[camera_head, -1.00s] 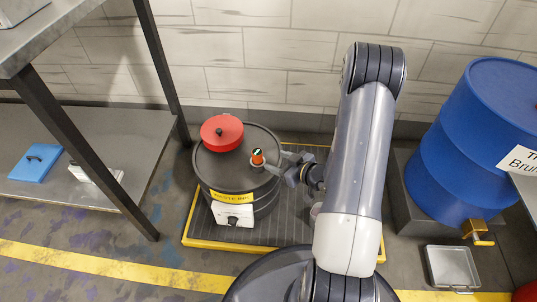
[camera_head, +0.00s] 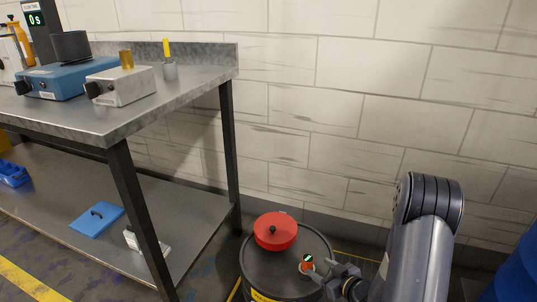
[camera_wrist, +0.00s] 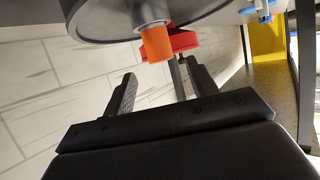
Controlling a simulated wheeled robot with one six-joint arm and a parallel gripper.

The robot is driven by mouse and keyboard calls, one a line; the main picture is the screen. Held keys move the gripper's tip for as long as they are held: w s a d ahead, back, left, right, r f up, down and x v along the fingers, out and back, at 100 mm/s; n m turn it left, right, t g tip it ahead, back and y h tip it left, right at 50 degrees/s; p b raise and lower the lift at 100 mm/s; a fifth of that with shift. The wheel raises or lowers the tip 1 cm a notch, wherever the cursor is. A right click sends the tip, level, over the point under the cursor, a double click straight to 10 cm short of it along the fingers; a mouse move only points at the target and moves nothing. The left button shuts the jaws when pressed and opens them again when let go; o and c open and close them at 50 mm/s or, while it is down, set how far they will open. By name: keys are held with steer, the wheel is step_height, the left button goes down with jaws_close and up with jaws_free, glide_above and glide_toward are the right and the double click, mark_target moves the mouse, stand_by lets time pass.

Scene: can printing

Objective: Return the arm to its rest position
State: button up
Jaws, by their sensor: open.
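My gripper (camera_head: 323,271) is at the right side of the black drum (camera_head: 285,283), close to a small orange cap (camera_head: 306,266) on the drum's top. In the wrist view my gripper (camera_wrist: 159,72) has its two fingers apart with nothing clasped between them. The orange cap (camera_wrist: 157,43) is just beyond the fingertips, and the red lid (camera_wrist: 183,41) is behind it. In the head view the red lid (camera_head: 275,231) lies on the drum top. My arm reaches in from the lower right, bent at a raised elbow.
A blue barrel (camera_head: 520,275) is at the right edge. A wall is close behind.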

mark_target(309, 259)
steer(key=b+x, duration=0.2)
steer(key=x, duration=0.5)
steer(key=shift+r, duration=0.15)
steer(key=shift+r+p, duration=0.75)
steer(key=shift+r, duration=0.4)
steer(key=shift+f, duration=0.1)
